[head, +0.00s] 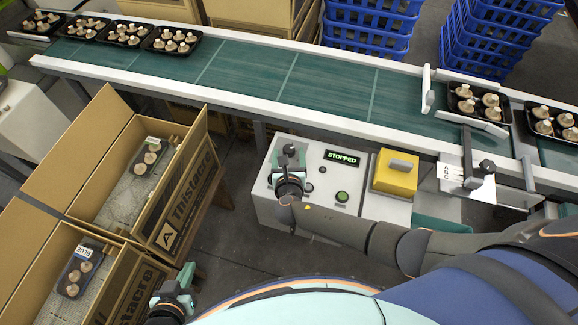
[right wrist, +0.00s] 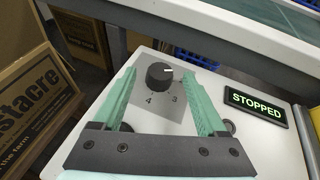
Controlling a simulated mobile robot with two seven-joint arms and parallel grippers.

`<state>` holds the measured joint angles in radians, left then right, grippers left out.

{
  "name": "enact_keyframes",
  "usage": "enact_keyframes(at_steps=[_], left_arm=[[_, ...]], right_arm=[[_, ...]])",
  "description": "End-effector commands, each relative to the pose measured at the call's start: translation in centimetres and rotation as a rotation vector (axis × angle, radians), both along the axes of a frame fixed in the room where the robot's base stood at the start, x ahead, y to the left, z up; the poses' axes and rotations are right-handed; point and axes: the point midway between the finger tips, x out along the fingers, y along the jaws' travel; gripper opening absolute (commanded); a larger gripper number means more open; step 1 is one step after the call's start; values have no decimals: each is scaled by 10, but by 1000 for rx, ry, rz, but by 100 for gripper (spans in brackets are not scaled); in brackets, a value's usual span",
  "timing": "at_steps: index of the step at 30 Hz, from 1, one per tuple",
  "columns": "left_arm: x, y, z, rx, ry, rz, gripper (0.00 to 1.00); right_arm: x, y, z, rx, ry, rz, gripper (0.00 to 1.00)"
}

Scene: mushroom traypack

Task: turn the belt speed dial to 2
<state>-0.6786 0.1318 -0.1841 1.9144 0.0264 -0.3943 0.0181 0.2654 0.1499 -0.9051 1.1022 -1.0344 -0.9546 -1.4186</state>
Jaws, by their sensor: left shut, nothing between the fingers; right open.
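The belt speed dial (right wrist: 158,76) is a black round knob on a grey plate (right wrist: 180,119) in the right wrist view. Its white mark points right. The numbers 4 and 3 show below it; the other numbers are hidden or too small to read. My right gripper (right wrist: 159,80) is open, with one green finger on each side of the dial; I cannot tell whether they touch it. In the head view my right gripper (head: 289,152) covers the dial on the white control box (head: 315,150). My left gripper (head: 184,278) is shut and empty at the lower left.
The display (head: 342,158) reads STOPPED. A green button (head: 342,197) and a yellow box (head: 395,173) are on the control box. The green belt (head: 320,88) runs behind, with mushroom trays (head: 172,40). Open cartons (head: 110,150) stand at the left.

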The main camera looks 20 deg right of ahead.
Motion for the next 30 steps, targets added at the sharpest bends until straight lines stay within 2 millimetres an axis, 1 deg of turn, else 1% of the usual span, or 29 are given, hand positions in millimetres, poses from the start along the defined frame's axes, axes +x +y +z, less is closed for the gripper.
enact_keyframes(at_steps=[1,9,12,15,21,30], left_arm=[[0,0,5,0,0,0,0],[0,0,17,0,0,0,0],[0,0,19,0,0,0,0],[0,0,20,0,0,0,0],[0,0,21,0,0,0,0],[0,0,20,0,0,0,0]], right_arm=[[-9,3,5,2,2,3,75],[-61,18,27,3,3,1,75],[-77,23,33,3,3,1,75],[-88,27,38,2,3,2,75],[-98,29,42,0,2,0,75],[-98,30,42,-1,1,0,75]])
